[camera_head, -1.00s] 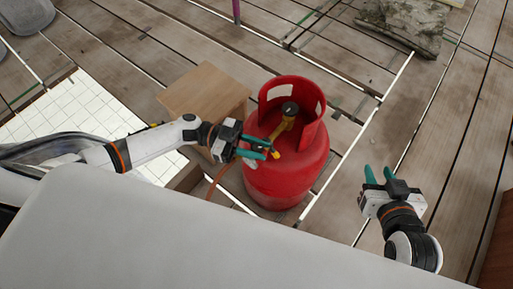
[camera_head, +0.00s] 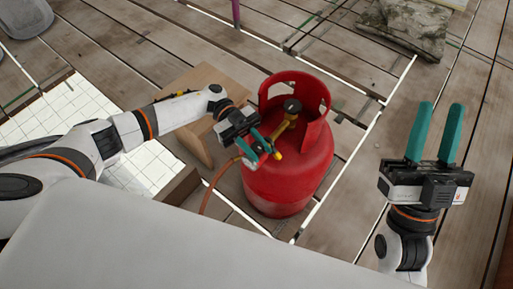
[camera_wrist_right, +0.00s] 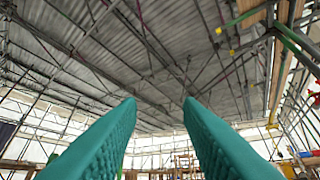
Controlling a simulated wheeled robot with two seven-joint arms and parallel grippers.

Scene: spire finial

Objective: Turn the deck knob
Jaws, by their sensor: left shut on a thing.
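A red gas cylinder (camera_head: 288,170) stands upright on the deck with a red collar around its top. A round dark knob (camera_head: 292,105) sits on top of the brass valve (camera_head: 285,128) inside the collar. My left gripper (camera_head: 267,146) is at the near left side of the collar, shut on the hose fitting, whose yellow end (camera_head: 277,155) shows past the fingertips; the fingers hide much of it. The left gripper is apart from the dark knob. My right gripper (camera_head: 441,106) is raised on the right, open and empty; its green fingers stand apart in the right wrist view (camera_wrist_right: 160,100).
An orange hose (camera_head: 212,186) runs down from the fitting. A wooden box (camera_head: 185,85) stands left of the cylinder behind my left arm. A stone block (camera_head: 405,25) lies at the back right. Plank deck between cylinder and right gripper is clear.

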